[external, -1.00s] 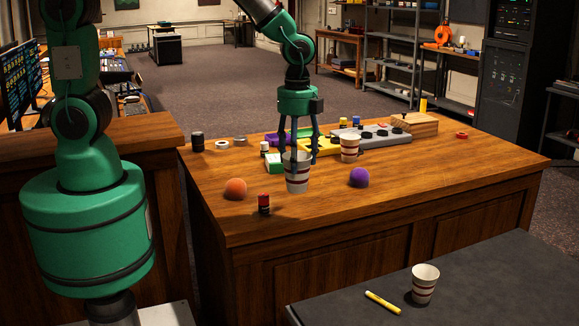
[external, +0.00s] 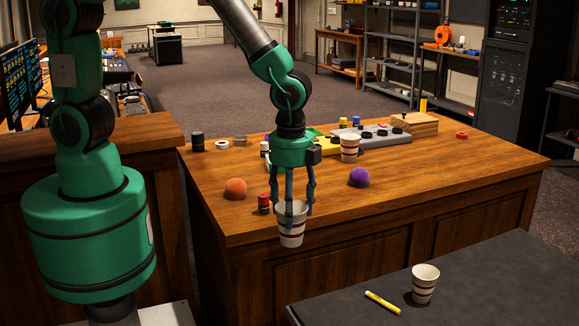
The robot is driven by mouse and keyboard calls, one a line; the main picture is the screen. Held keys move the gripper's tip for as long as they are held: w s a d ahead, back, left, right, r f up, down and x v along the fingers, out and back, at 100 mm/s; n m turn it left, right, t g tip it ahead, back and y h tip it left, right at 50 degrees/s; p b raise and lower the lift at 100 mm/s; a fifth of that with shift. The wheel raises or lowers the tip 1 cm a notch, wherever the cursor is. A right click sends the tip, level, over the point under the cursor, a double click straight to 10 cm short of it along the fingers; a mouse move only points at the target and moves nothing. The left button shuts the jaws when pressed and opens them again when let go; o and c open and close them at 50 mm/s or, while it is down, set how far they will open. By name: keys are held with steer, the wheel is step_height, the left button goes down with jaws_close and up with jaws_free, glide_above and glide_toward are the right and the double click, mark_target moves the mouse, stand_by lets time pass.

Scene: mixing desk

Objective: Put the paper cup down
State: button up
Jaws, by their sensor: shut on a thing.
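The paper cup (external: 291,229), white with dark red bands, is held upright in my gripper (external: 293,204). My gripper points down with its fingers shut on the cup's sides. In the picture the cup overlaps the front edge of the wooden desk (external: 400,195). It appears to be in the air; its exact height and whether it is past the edge are hard to tell. A second striped cup (external: 349,148) stands on the desk further back. A third striped cup (external: 424,286) stands on the dark table (external: 480,275) at the lower right.
A yellow marker (external: 382,302) lies by the third cup. The desk's right front is bare.

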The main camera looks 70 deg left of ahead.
step_height(320, 180, down, 20)
steer(key=shift+r, duration=0.25)
steer(key=shift+w, duration=0.1)
steer(key=w+d+b, duration=0.1)
steer(key=w+d, duration=0.3)
steer(key=w, duration=0.2)
steer(key=w+d+f+b, duration=0.1)
steer(key=w+d, duration=0.2)
steer(key=w, duration=0.4)
steer(key=shift+d+f+b, duration=0.2)
steer(key=shift+d+b, duration=0.1)
steer(key=shift+d, duration=0.1)
steer(key=shift+w+d+f+b, duration=0.15)
steer(key=shift+f+b, duration=0.2)
steer(key=shift+f, duration=0.55)
steer(key=shift+w+d+f+b, duration=0.15)
steer(key=shift+f+b, duration=0.15)
steer(key=shift+f, duration=0.6)
steer(key=shift+f, duration=0.15)
steer(key=o, duration=0.8)
